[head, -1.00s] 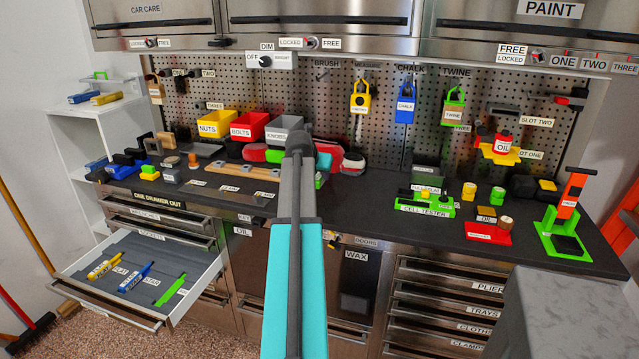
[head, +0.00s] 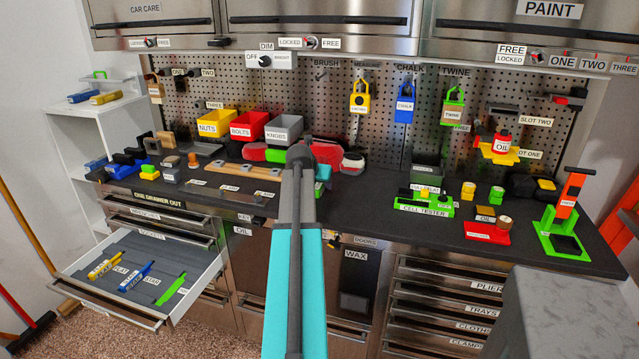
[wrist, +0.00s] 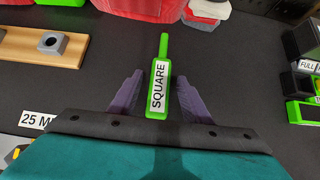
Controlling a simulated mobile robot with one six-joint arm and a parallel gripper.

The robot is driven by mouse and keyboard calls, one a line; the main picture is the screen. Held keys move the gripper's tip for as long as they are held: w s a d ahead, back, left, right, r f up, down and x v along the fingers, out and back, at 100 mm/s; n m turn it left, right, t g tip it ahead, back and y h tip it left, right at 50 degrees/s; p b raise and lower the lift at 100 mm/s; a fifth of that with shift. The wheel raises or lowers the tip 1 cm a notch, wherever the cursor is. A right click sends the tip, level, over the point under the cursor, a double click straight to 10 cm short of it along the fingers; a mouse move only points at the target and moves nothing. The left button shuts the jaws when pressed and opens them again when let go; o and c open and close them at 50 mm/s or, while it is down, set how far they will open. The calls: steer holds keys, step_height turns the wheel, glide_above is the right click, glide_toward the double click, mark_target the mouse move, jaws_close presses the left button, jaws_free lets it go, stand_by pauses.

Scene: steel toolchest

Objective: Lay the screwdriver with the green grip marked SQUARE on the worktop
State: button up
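The screwdriver with the green grip marked SQUARE (wrist: 162,66) is on the dark worktop (wrist: 110,70) in the wrist view, its narrow end pointing away from me. My gripper (wrist: 158,84) is open, with one purple finger on each side of the grip and a visible gap at both sides. In the head view my arm hides most of this spot, and a bit of green (head: 324,172) shows just right of my wrist. Another green tool (head: 172,289) lies in the open drawer (head: 200,284).
A wooden rail (wrist: 40,48) is to the left and a red object (wrist: 140,6) lies just beyond. Green and black blocks (wrist: 303,108) stand to the right. Blue (head: 136,277) and yellow (head: 104,265) screwdrivers lie in the drawer. Worktop around the screwdriver is clear.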

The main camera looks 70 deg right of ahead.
steer(key=shift+r, duration=0.1)
steer(key=shift+r, duration=0.1)
steer(key=b+v, duration=0.1)
steer(key=v, duration=1.1)
stand_by(0.9)
